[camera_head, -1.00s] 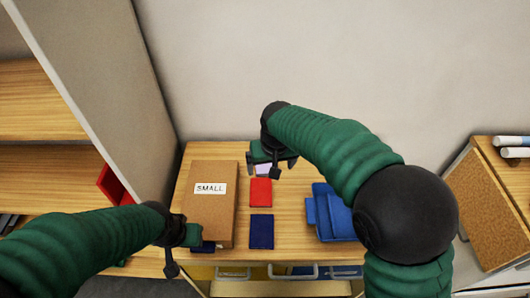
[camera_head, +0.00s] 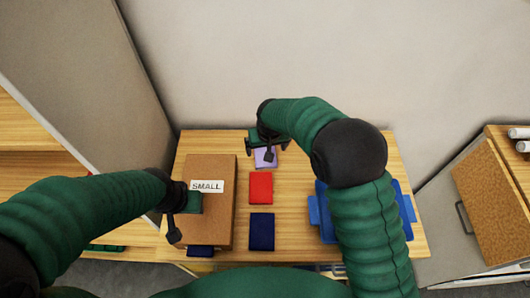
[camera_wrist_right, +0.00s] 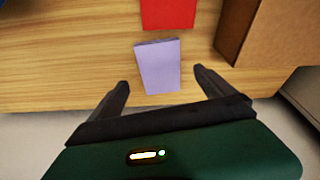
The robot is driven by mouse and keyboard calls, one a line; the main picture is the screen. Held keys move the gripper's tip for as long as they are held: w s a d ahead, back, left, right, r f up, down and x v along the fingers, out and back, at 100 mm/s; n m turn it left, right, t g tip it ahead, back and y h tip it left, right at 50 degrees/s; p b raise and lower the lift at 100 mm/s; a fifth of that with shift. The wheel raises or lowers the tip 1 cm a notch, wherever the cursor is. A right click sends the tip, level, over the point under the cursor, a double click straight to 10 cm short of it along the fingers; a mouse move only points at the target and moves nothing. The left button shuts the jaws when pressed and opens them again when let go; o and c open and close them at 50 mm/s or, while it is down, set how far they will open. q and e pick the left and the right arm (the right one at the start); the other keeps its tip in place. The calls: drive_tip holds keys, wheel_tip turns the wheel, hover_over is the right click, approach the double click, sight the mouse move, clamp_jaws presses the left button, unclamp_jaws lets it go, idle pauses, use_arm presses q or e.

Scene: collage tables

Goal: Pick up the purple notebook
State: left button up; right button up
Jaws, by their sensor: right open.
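The purple notebook (camera_head: 265,157) is pale lilac and lies on the wooden table (camera_head: 290,200), behind the red notebook (camera_head: 260,188). In the right wrist view the purple notebook (camera_wrist_right: 158,66) lies between and just beyond my right gripper's fingertips (camera_wrist_right: 162,84). My right gripper (camera_head: 267,150) is open and empty above it and hides part of it in the head view. My left gripper (camera_head: 180,215) is over the left edge of the cardboard box; its finger opening does not show clearly.
A cardboard box (camera_head: 209,220) labelled SMALL stands at the left of the table. A dark blue notebook (camera_head: 261,232) lies in front of the red one. A blue tray (camera_head: 407,208) is at the right, partly hidden by my right arm. A wall rises behind the table.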

sight(260, 164)
drive_tip(key=shift+p+x, duration=0.4)
drive_tip(key=shift+x, duration=1.95)
drive_tip(key=shift+w, duration=0.15)
drive_tip(key=c, duration=1.5)
drive_tip(key=shift+r, duration=0.2)
